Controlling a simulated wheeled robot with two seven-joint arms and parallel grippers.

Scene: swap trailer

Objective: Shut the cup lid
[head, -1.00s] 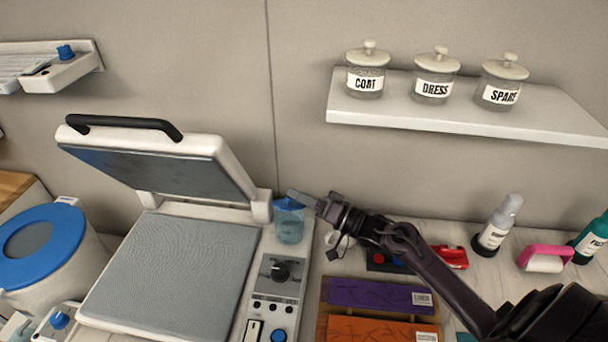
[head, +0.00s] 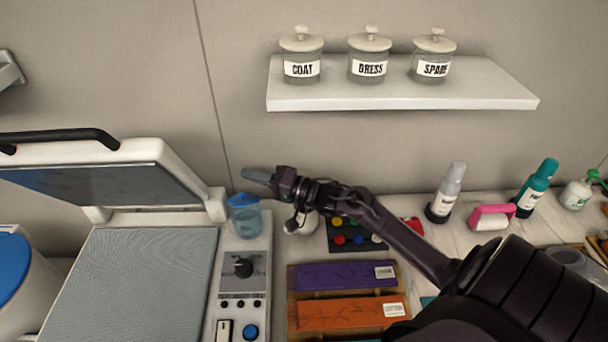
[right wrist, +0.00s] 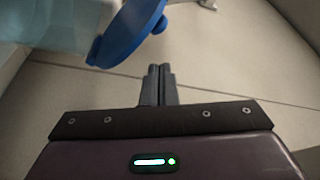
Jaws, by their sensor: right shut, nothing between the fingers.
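The cup (head: 246,222) is clear and bluish and stands at the back of the press's control panel. Its blue lid (head: 243,201) is at the top of the cup. In the right wrist view the lid (right wrist: 125,30) is a tilted blue disc beside the translucent cup wall (right wrist: 45,25); how far it stands open is hard to tell. My right gripper (head: 256,176) is shut and empty, just above the lid and apart from it. Its closed fingers (right wrist: 158,72) also show in the right wrist view, clear of the lid. My left gripper is not in view.
The heat press (head: 140,270) with its raised top plate (head: 100,185) stands left of the cup. A shelf (head: 400,98) with labelled jars is on the wall above. Purple (head: 340,275) and orange (head: 345,313) packs lie to the right, and bottles stand farther right.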

